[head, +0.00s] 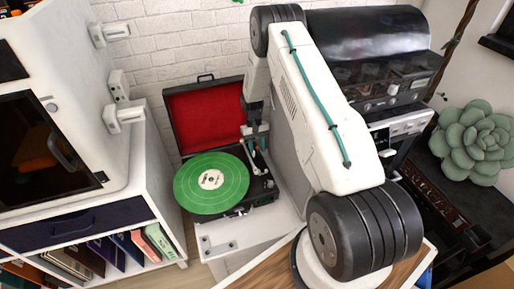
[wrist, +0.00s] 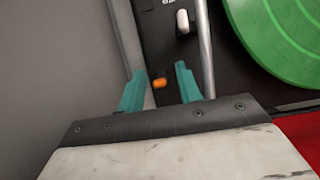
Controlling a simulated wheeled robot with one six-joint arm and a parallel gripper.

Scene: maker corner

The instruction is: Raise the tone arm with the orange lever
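The orange lever (wrist: 159,83) shows in the wrist view as a small orange tip on the black deck of the record player. My gripper (wrist: 160,75) is open, its two teal fingers on either side of the lever, with a visible gap on each side. The silver tone arm (wrist: 206,48) runs just right of the right finger. In the head view my gripper (head: 255,131) points down over the right back part of the record player, beside the green record (head: 211,183). Whether the tone arm is raised cannot be told.
The player's open red-lined lid (head: 205,112) stands behind the record. A white knob (wrist: 182,21) sits on the deck near the tone arm. A white cabinet (head: 72,113) stands left, and a dark-hooded machine (head: 368,55) stands at the back right.

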